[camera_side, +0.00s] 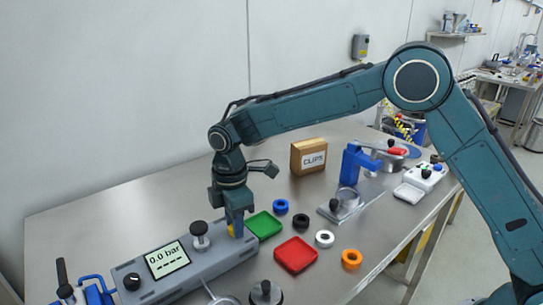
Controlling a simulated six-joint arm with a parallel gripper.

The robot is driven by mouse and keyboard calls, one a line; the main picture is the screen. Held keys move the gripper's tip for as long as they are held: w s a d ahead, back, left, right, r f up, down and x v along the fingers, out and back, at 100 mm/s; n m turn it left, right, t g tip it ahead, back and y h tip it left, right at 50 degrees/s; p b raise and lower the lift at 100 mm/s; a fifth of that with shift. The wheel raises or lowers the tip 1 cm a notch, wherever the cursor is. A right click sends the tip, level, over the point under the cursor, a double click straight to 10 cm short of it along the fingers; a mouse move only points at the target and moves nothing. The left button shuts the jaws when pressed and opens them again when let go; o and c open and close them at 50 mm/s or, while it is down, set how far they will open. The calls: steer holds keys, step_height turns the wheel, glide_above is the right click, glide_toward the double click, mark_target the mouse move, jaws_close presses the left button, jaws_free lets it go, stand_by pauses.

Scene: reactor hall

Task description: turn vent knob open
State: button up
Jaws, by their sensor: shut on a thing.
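A grey pressure unit (190,272) stands at the front left of the table, its display (167,260) reading 0.0 bar. My gripper (236,226) points down at the unit's right end and is shut on a small yellow knob (237,230), which I take for the vent knob. The fingers hide most of it, so its turn angle cannot be read. A black-topped knob (200,237) on a stem stands on the unit left of my gripper. A black dial (132,281) is left of the display.
A green tray (264,225) sits close right of my gripper, with a red tray (295,255) in front of it. Several coloured rings, a blue press (356,165) and a CLIPS box (309,157) stand further right. The table's back left is clear.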

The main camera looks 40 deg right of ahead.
steer(key=m, duration=0.4)
steer(key=shift+r+m, duration=0.1)
steer(key=shift+m, duration=0.3)
steer(key=m, duration=1)
steer(key=shift+m, duration=0.4)
steer(key=m, duration=0.5)
steer(key=o, duration=1)
step_height(320, 180, up, 14)
steer(key=shift+f, duration=0.1)
